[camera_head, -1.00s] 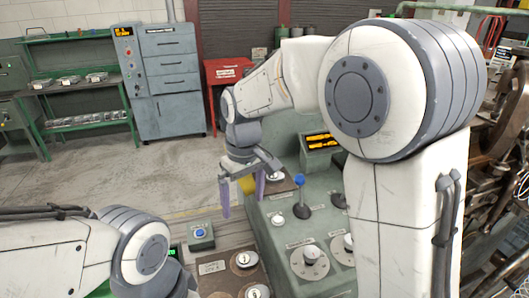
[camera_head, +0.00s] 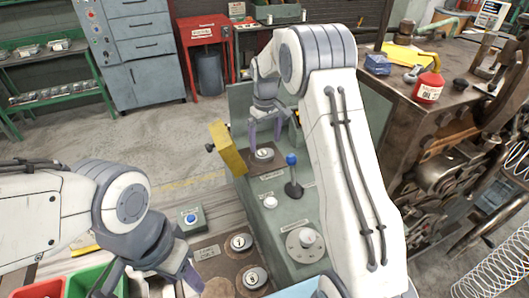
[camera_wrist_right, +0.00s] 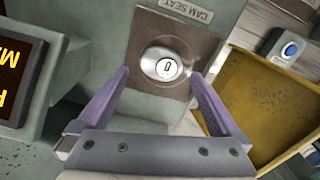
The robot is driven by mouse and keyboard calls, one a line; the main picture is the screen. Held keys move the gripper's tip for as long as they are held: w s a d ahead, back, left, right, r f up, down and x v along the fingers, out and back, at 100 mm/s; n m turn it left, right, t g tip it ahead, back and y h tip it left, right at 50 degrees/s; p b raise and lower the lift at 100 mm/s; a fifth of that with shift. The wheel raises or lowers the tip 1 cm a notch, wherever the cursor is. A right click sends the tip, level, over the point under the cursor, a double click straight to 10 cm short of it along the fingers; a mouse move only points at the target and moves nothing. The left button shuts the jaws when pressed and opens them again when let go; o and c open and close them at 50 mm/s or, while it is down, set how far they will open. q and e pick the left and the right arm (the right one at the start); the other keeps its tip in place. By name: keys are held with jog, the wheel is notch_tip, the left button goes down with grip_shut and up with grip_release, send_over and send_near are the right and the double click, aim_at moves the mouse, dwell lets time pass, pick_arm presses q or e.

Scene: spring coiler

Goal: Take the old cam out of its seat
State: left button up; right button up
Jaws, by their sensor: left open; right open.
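The old cam (camera_head: 264,155) is a round pale metal disc in its seat, a brown plate on the green machine in the head view. In the right wrist view the cam (camera_wrist_right: 163,66) sits in the plate, marked with a single character, under a "CAM SEAT" label (camera_wrist_right: 184,10). My right gripper (camera_head: 265,135) is open above the seat. In the right wrist view its two purple fingers (camera_wrist_right: 160,77) are on either side of the cam, apart from it. My left gripper (camera_head: 146,285) is open and empty at the lower left, partly cut off by the frame.
A yellow panel (camera_head: 228,149) stands just left of the seat. A blue-knobbed lever (camera_head: 291,160) and a round dial (camera_head: 304,243) are nearer. A blue-button box (camera_head: 191,219) and a green bin (camera_head: 92,280) are left.

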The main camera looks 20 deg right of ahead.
aim_at(264, 152)
notch_tip(264, 152, down, 4)
jog(key=shift+a+p, duration=0.15)
jog(key=shift+p, duration=0.45)
jog(key=shift+r, duration=0.1)
jog(key=c, duration=1.5)
